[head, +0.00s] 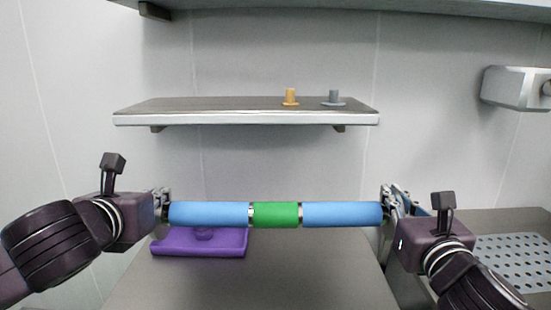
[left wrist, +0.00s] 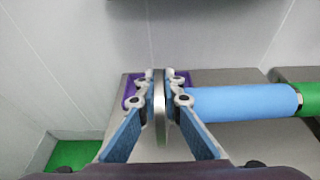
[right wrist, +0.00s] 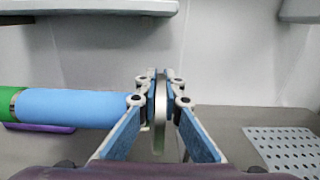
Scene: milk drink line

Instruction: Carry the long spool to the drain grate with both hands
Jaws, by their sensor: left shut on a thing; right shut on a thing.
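The long spool (head: 275,214) is blue with a green middle band and lies level above the counter in the head view. My left gripper (head: 164,206) is shut on its left end, and my right gripper (head: 388,206) is shut on its right end. In the left wrist view my left gripper (left wrist: 159,88) pinches a thin metal end disc. In the right wrist view my right gripper (right wrist: 158,90) pinches the other end disc. The drain grate (head: 515,262) is a perforated grey plate at the right, also visible in the right wrist view (right wrist: 285,150).
A purple tray (head: 200,245) lies on the counter (head: 260,285) below and behind the spool's left part. A wall shelf (head: 245,112) holds a yellow peg (head: 290,97) and a grey peg (head: 334,99). A grey wall box (head: 515,88) hangs at upper right.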

